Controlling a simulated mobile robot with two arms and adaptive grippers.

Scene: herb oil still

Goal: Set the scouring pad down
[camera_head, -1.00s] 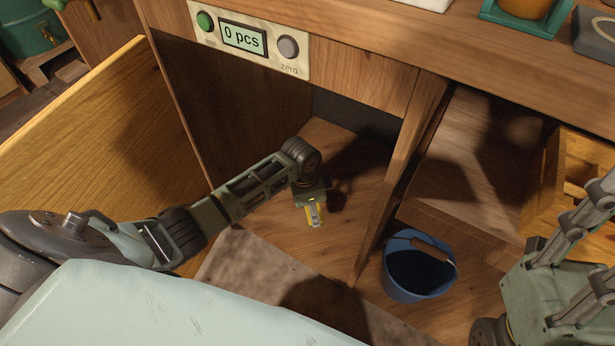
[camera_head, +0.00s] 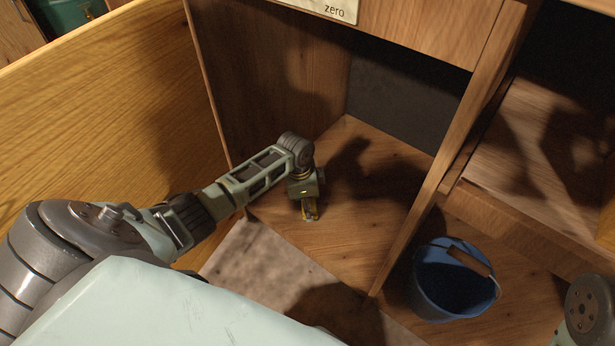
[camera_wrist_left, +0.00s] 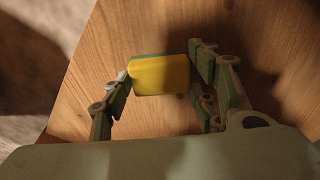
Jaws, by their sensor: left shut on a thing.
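The scouring pad (camera_wrist_left: 161,76) is a small yellow block with a dark teal layer along its far edge in the left wrist view. My left gripper (camera_wrist_left: 163,82) is shut on it, with a finger at each side. In the head view the left gripper (camera_head: 310,214) points down over the wooden floor of the open cupboard compartment (camera_head: 370,225). I cannot tell whether the pad touches the floor. The fingers of my right gripper are out of view.
A blue bucket (camera_head: 453,283) with a handle stands right of the compartment's upright divider (camera_head: 440,165). A wooden door panel (camera_head: 110,110) is on the left. The compartment floor around the gripper is clear.

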